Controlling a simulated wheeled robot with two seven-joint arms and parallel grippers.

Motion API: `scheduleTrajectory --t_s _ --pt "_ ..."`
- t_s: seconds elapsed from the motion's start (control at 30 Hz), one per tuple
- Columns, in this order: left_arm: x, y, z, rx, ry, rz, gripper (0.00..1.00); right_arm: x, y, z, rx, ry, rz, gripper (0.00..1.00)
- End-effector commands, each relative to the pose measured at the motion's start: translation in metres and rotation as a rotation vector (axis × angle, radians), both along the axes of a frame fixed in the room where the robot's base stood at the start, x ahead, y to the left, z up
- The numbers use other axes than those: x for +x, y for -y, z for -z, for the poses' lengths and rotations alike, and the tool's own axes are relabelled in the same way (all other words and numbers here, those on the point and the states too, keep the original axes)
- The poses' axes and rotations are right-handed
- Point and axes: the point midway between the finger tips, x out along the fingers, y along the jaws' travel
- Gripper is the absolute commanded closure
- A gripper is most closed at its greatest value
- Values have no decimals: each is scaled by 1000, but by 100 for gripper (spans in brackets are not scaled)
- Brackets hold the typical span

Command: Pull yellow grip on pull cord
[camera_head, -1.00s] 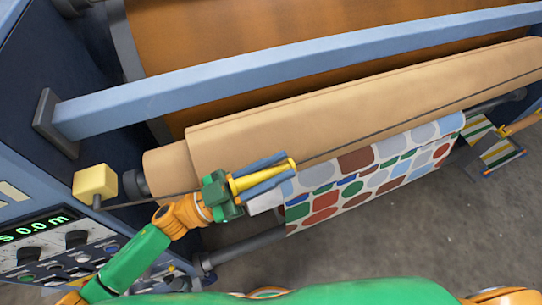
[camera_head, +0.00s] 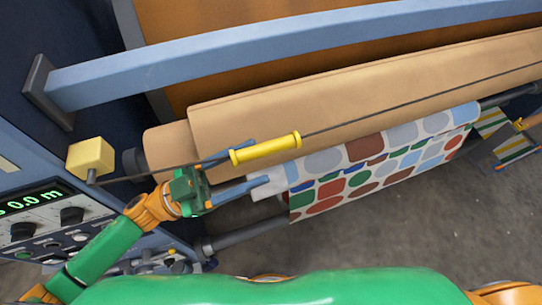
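The yellow grip (camera_head: 265,148) is a yellow cylinder on a thin dark cord (camera_head: 400,103). The cord runs nearly straight across the picture in front of the tan roll. My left gripper (camera_head: 260,165) is open, with its blue fingers spread and pointing right. Its upper finger lies by the left part of the grip and is partly hidden by it. The lower finger is clearly apart, below the grip. Whether the upper finger touches the grip cannot be told.
A yellow box (camera_head: 90,156) sits at the cord's left end, above a control panel (camera_head: 45,212) reading 0.0 m. A blue beam (camera_head: 290,58) spans above the tan roll (camera_head: 340,93). Dotted fabric (camera_head: 345,172) hangs below. Grey floor is open at lower right.

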Motion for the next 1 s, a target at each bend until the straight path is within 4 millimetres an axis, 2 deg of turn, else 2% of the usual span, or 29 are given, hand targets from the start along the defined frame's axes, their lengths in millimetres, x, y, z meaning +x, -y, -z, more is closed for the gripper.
scheduleTrajectory --t_s 0.03,0.37,1.0 --pt "-1 -3 4 2 0 1 43 0 0 4 0 0 0 50" --pt "-2 -8 3 1 2 1 43 0 0 3 0 0 0 50" --pt "-15 -63 28 3 -2 0 43 0 0 23 0 -1 0 50"
